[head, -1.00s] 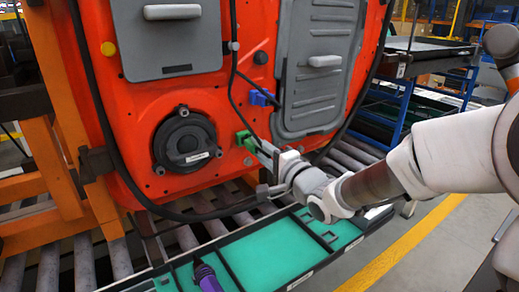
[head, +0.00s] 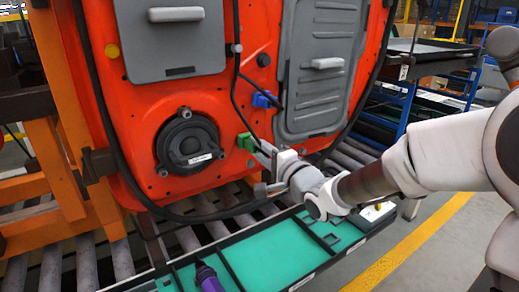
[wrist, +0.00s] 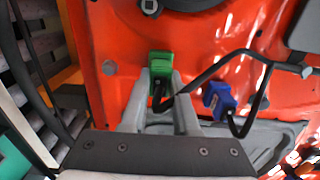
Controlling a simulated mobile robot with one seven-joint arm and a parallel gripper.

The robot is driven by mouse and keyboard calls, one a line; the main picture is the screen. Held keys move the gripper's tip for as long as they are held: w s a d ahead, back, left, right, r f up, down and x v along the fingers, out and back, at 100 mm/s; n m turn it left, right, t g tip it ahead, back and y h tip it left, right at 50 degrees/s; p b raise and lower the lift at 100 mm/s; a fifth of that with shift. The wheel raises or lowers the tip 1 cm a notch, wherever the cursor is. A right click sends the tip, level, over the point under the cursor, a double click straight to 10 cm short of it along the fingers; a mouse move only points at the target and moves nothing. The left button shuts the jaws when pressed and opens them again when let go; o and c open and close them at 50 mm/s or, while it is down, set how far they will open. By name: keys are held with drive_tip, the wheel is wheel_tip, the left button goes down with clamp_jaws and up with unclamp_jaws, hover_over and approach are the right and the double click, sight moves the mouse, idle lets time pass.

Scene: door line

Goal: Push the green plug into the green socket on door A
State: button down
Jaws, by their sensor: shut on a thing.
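The orange-red door (head: 215,110) stands upright in front of me. The green plug (wrist: 160,87) sits between the two fingertips of my gripper (wrist: 161,97) in the wrist view, with a black cable running from it. In the head view the green plug (head: 245,141) is at the door's face, right of the round black speaker. My gripper (head: 263,149) is shut on it. The green socket is hidden behind the plug, and I cannot tell how deep the plug sits. A blue plug (wrist: 217,99) is at the door to the right; it also shows in the head view (head: 263,99).
The speaker (head: 188,145) and grey panels are on the door. A black cable loops near the plugs. Below is a tray (head: 265,253) with a green floor, holding a purple item (head: 208,279). Rollers run under the door. A blue rack stands at the right.

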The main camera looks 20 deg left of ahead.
drive_tip(key=shift+w+a, duration=0.35)
drive_tip(key=shift+a, duration=0.05)
drive_tip(key=shift+r, duration=0.1)
idle(0.4)
drive_tip(key=c, duration=0.6)
unclamp_jaws()
drive_tip(key=shift+d, duration=0.1)
drive_tip(key=p+v, duration=0.1)
drive_tip(key=v, duration=1.6)
drive_tip(key=shift+s, duration=0.2)
drive_tip(key=shift+s+d, duration=0.1)
drive_tip(key=shift+d, duration=0.05)
